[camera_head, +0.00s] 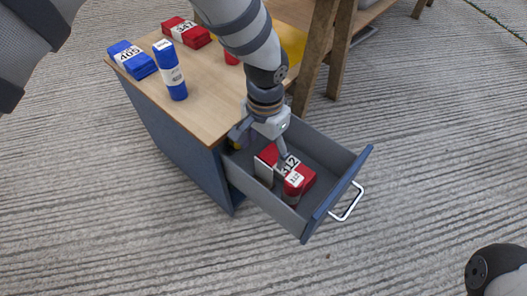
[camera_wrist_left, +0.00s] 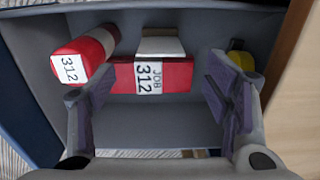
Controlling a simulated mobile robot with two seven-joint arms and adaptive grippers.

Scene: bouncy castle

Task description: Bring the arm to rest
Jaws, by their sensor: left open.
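My left gripper (camera_head: 261,146) is open and empty, pointing down into the open drawer (camera_head: 340,165) of the cabinet. In the left wrist view its two fingers (camera_wrist_left: 155,92) stand wide apart, with the red "JOB 312" box (camera_wrist_left: 180,77) just beyond them. That box lies in the drawer, and a red-and-white cylinder labelled 312 (camera_wrist_left: 85,55) lies beside it. In the head view the cylinder (camera_head: 293,185) is in front of the box. I cannot tell whether the fingers touch anything. My right gripper is not in view.
The cabinet top (camera_head: 200,108) carries a blue "465" box (camera_head: 133,60), a blue cylinder (camera_head: 170,70) and a red "347" box (camera_head: 187,32). A pale block (camera_wrist_left: 160,46) and a yellow item (camera_wrist_left: 241,60) are in the drawer. The drawer handle (camera_head: 348,203) sticks out. Open floor surrounds the front.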

